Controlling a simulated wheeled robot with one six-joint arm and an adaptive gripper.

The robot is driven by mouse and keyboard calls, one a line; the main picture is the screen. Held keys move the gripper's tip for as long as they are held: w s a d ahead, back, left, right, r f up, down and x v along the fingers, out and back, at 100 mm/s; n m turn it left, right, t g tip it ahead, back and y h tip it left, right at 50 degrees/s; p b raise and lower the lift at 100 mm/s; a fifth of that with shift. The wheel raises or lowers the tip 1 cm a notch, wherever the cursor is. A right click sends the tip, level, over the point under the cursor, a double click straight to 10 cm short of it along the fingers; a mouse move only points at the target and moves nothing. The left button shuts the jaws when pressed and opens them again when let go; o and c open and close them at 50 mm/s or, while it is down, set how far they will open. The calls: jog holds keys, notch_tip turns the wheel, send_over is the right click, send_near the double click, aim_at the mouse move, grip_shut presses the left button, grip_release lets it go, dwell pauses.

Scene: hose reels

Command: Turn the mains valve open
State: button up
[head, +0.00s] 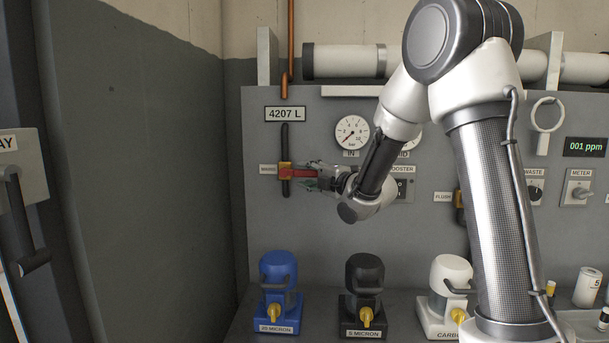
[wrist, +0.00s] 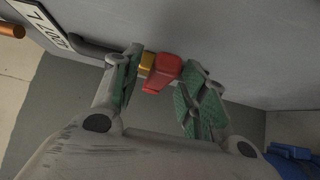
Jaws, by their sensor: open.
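The mains valve has a red lever handle (head: 298,173) on a yellow body, on a dark vertical pipe (head: 285,142) beside a label reading MAINS. The handle lies across the pipe, pointing right. My gripper (head: 313,177) is at the handle, with its fingers open. In the wrist view the red handle (wrist: 163,74) and yellow body (wrist: 147,63) show between the two green-padded fingers of my gripper (wrist: 160,85). The left finger is close to the yellow body; I cannot tell whether it touches. The right finger stands apart from the handle.
Blue (head: 281,280), black (head: 364,285) and white (head: 448,285) filter housings stand below. The panel left of the valve ends near a dark wall (head: 150,180).

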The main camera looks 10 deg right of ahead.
jog(key=shift+x, duration=0.85)
grip_shut()
